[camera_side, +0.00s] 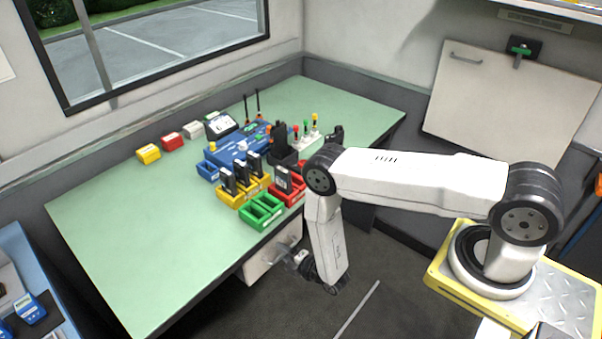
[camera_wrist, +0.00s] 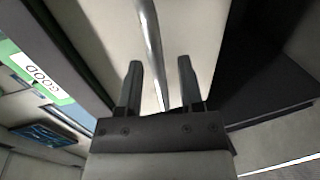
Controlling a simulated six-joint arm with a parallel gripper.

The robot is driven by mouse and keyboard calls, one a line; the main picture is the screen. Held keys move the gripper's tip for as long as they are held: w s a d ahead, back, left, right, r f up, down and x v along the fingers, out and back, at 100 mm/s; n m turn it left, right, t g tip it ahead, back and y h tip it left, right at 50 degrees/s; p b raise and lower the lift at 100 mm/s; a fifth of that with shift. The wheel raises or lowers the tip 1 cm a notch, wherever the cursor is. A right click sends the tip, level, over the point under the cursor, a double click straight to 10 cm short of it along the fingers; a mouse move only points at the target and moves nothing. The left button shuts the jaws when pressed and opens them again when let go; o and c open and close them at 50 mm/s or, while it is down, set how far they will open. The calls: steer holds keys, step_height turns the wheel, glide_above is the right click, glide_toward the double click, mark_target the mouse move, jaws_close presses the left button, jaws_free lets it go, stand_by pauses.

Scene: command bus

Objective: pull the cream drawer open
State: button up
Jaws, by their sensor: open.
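The cream drawer (camera_side: 258,267) is under the green-topped bench, and its front faces my arm. My gripper (camera_side: 288,252) is at the drawer front, below the bench edge. In the wrist view the cream drawer front (camera_wrist: 195,30) fills the upper middle, and a grey bar handle (camera_wrist: 150,40) runs down it. My gripper's two fingers (camera_wrist: 160,68) are open, one on each side of the bar. I see gaps between the bar and both fingers. In the side view the handle is too small to make out clearly beside my gripper.
The green bench top (camera_side: 110,230) carries green (camera_side: 262,212), yellow (camera_side: 232,198) and red bins (camera_side: 290,190) near its front edge, above the drawer. A blue case (camera_side: 245,145) stands behind them. A blue surface (camera_side: 15,260) is at the far left. The floor before the drawer looks clear.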

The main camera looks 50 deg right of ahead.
jaws_close()
stand_by(1.4)
